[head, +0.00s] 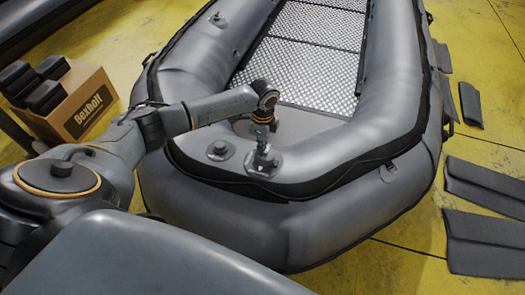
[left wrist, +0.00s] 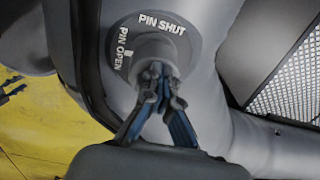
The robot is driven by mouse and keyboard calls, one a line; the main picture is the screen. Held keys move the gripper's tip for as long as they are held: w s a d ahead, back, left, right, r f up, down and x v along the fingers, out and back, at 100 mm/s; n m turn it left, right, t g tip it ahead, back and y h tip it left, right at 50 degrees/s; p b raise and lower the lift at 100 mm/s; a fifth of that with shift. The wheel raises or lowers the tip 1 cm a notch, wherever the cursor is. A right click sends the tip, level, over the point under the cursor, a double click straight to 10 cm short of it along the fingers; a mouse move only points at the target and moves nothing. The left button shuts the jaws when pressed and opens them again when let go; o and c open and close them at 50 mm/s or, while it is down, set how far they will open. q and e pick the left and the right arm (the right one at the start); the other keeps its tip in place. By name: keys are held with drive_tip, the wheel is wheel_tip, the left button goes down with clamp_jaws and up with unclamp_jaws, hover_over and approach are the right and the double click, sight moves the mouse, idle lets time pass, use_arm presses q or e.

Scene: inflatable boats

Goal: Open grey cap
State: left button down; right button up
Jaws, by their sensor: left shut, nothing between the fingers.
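A grey round valve (left wrist: 142,50) on the boat's tube shows in the left wrist view, with a dark ring lettered "PIN SHUT" and "PIN OPEN". My left gripper (left wrist: 160,75) is in front of it, fingertips together with nothing held; I cannot tell whether they touch it. In the head view my left gripper (head: 262,140) points down over the valve's base plate (head: 258,169) at the boat's near end. A second grey round cap (head: 220,148) sits just left of it on the same tube. My right gripper is not in view.
The grey inflatable boat (head: 300,225) fills the middle, with a metal mesh floor (head: 305,45). A cardboard box (head: 88,108) with black blocks stands at the left. Dark flat panels (head: 485,240) lie on the yellow floor at the right.

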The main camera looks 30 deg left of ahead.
sight(269, 151)
use_arm(q)
drive_tip(key=d, duration=0.2)
drive_tip(key=shift+d+r+h, duration=0.15)
drive_tip(key=shift+d+h, duration=0.15)
drive_tip(key=shift+d, duration=0.2)
drive_tip(key=shift+w+a+r+p, duration=0.15)
drive_tip(key=shift+a+r+p, duration=0.6)
drive_tip(key=shift+p, duration=0.6)
drive_tip(key=shift+a+r+p, duration=0.45)
drive_tip(key=shift+a, duration=0.1)
drive_tip(key=a, duration=0.1)
drive_tip(key=a+r+p, duration=0.2)
drive_tip(key=shift+s+a+r, duration=0.25)
drive_tip(key=shift+a, duration=0.15)
